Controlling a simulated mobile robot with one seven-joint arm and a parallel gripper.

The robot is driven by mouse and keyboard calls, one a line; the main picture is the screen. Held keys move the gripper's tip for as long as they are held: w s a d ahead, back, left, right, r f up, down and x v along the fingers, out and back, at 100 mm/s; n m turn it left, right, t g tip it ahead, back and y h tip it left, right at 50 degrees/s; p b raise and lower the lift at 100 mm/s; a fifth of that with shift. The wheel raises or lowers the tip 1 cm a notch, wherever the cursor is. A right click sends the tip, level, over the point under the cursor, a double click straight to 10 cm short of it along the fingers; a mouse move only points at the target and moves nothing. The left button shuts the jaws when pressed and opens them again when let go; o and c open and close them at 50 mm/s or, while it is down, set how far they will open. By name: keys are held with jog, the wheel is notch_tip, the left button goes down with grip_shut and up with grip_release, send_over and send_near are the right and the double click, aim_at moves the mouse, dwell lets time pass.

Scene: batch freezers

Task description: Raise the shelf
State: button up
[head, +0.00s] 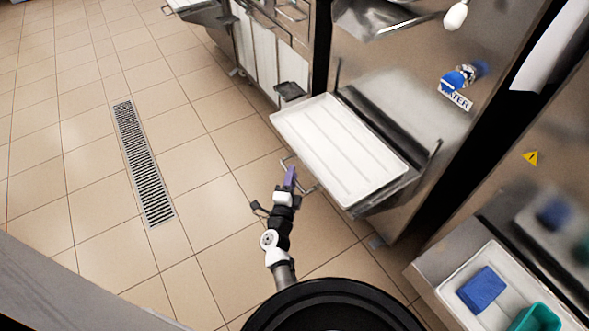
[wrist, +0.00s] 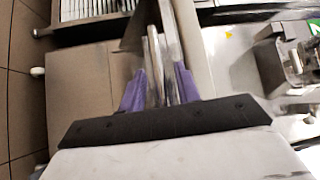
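The shelf (head: 325,147) is a pale, ribbed tray-like surface on a metal frame at the front of a steel freezer. It stands out from the front and looks roughly level. A thin metal handle bar (head: 306,187) sticks out under its left edge. My gripper (head: 291,178), with purple fingers, is at this bar, left of and below the shelf edge. In the wrist view, metal bars (wrist: 154,65) show between and beyond the two purple fingers (wrist: 159,88). The fingers are a little apart. Blur hides whether they touch a bar.
Another steel machine stands at the right, with a tray (head: 450,290) holding a blue block (head: 481,289) and a teal container (head: 537,318). A freezer (head: 262,45) is at the back. The tiled floor with a drain grate (head: 143,160) is clear at left.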

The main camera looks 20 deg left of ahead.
jog(key=shift+w, duration=0.1)
grip_shut()
jog(key=shift+r, duration=0.15)
